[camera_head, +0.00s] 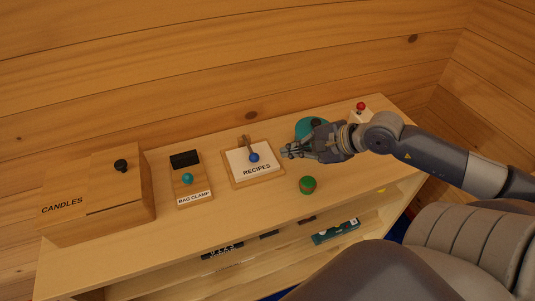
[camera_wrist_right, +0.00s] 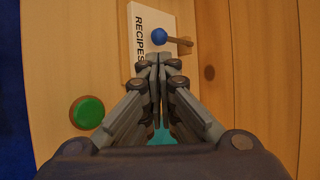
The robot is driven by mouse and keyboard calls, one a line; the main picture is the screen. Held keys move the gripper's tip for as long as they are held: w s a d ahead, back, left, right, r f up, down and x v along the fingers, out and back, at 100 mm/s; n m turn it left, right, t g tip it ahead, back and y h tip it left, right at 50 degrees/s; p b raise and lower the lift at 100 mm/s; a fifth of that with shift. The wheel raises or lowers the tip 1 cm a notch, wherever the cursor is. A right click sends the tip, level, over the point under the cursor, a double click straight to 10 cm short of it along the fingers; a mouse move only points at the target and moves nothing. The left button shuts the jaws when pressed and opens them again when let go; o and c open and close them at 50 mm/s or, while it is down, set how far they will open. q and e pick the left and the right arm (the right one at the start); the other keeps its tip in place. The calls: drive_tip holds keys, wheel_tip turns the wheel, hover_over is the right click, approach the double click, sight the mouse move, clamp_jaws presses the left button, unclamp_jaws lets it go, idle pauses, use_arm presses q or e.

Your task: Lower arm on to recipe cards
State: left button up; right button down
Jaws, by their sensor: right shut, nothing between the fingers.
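The recipe cards (camera_head: 240,160) are a white stack marked RECIPES on a wooden board (camera_head: 231,182) in the middle of the shelf top. A pivoting arm with a blue ball knob (camera_head: 254,158) stands at the board; the knob appears in front of the cards, and I cannot tell whether the arm touches them. In the right wrist view the blue knob (camera_wrist_right: 159,36) and the cards (camera_wrist_right: 140,30) lie just beyond my fingertips. My right gripper (camera_head: 286,151) is shut and empty, just right of the board. It also shows in the wrist view (camera_wrist_right: 159,60). My left gripper is not in view.
A teal round object (camera_head: 308,124) is partly hidden behind my right gripper. A green-topped round object (camera_head: 307,184) sits in front. A red knob (camera_head: 361,106) stands at the back right. The bag clamp board (camera_head: 181,203) and candles box (camera_head: 90,200) are left. A log wall runs behind.

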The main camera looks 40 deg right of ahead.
sight(268, 167)
drive_tip(key=shift+x, duration=4.95)
drive_tip(key=shift+s, duration=0.1)
wheel_tip(268, 167, down, 2)
drive_tip(key=b, duration=0.4)
drive_tip(key=shift+s+f+t+b, duration=0.1)
drive_tip(key=shift+f+t+b, duration=0.2)
drive_tip(key=shift+t, duration=0.1)
drive_tip(key=shift+r+t+b, duration=0.1)
drive_tip(key=shift+t+b, duration=0.2)
drive_tip(key=shift+b, duration=0.25)
drive_tip(key=shift+r+n, duration=0.2)
drive_tip(key=shift+n, duration=0.1)
drive_tip(key=shift+r, duration=0.15)
drive_tip(key=shift+r+p, duration=0.4)
drive_tip(key=shift+r, duration=0.25)
